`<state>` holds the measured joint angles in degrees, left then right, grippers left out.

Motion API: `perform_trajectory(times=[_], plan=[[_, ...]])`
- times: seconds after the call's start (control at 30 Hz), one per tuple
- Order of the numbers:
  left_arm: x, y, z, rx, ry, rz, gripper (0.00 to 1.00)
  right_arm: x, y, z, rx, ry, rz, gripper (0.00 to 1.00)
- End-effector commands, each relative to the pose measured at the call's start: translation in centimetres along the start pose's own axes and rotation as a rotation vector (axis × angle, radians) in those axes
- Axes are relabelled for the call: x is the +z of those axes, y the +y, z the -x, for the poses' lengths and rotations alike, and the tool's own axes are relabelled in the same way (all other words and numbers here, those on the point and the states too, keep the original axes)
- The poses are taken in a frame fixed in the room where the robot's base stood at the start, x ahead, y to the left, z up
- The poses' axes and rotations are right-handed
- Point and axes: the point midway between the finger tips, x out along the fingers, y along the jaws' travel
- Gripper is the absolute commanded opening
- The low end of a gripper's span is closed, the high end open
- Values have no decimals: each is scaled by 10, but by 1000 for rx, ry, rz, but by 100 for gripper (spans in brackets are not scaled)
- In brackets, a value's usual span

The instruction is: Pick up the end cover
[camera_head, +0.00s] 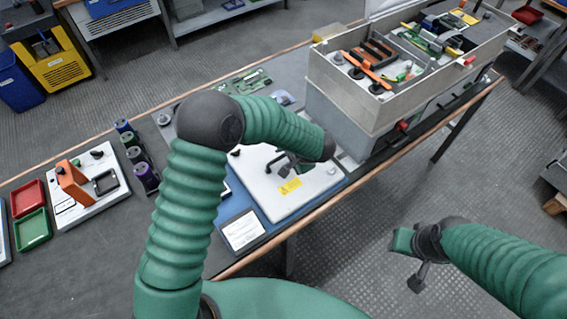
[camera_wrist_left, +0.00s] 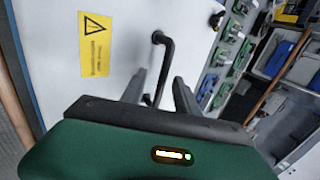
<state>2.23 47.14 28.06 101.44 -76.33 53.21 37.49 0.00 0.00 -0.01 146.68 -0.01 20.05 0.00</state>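The end cover (camera_head: 300,195) is a white flat panel with a yellow warning label and a black handle, lying on the table by the large grey box. It fills the upper left of the left wrist view (camera_wrist_left: 125,70). My left gripper (camera_head: 283,166) is low over the panel at the handle. In the left wrist view its two fingers (camera_wrist_left: 164,88) are apart, with the black handle (camera_wrist_left: 166,55) running down between them. Contact with the handle cannot be told. My right gripper (camera_head: 411,262) hangs off the table at the lower right; its finger opening is unclear.
The open grey box (camera_head: 345,110) with parts on top stands just right of the panel. A blue mat with a white card (camera_head: 243,230) lies at the panel's left. Dark cylinders (camera_head: 146,178) and a white fixture (camera_head: 85,190) stand further left. The table's front edge is close.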

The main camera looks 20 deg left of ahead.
Motion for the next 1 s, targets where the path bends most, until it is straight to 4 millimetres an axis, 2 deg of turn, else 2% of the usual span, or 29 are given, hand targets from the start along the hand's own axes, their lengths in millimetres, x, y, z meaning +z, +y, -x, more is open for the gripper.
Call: perform_trajectory(times=[0.13, 0.4, 0.43, 1.0], plan=[[1, -1, 0, 0, 1, 1, 37, 0, 0, 0, 0, 0, 0, 36], [1, -2, 0, 1, 1, 1, 2, 0, 0, 0, 0, 0, 0, 36], [1, -2, 0, 0, 0, 1, 0, 0, 0, 0, 0, 0, 0, 36], [1, -1, 1, 0, 2, 0, 0, 0, 0, 0, 0, 0, 0, 36]])
